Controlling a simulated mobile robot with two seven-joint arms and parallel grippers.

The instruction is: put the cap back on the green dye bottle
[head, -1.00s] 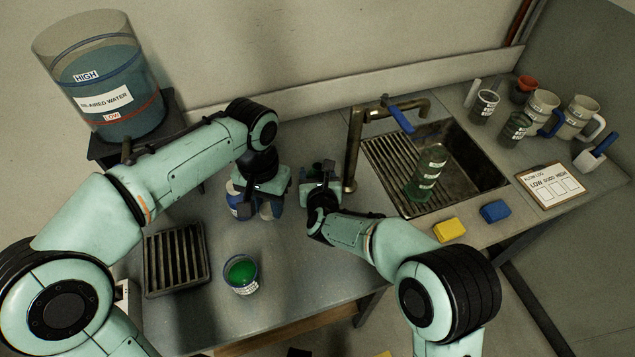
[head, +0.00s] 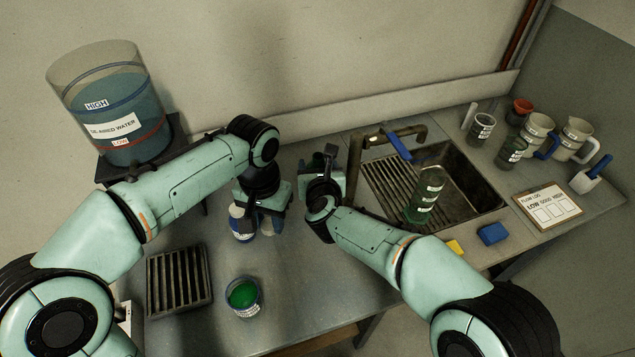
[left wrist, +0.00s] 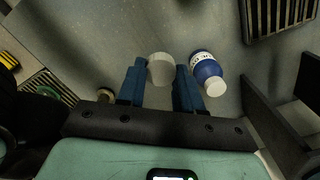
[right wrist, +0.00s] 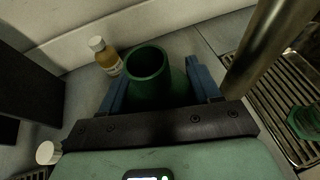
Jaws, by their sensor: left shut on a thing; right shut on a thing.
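My right gripper (right wrist: 155,95) is shut on the green dye bottle (right wrist: 148,65); its round neck is open and uncapped in the right wrist view. In the head view the right gripper (head: 323,170) is left of the sink tap and mostly hides the bottle. My left gripper (left wrist: 160,82) is shut on a small whitish round piece (left wrist: 161,69) that looks like the cap. In the head view the left gripper (head: 262,205) is left of the right one, apart from it, and its fingertips are hard to make out.
A blue-labelled bottle with a white cap (left wrist: 208,72) stands close beside the left gripper. An amber bottle (right wrist: 108,58) stands behind the green one. A beaker of green liquid (head: 243,297), a black rack (head: 178,280), the tap (head: 355,165) and the sink (head: 475,205) are around.

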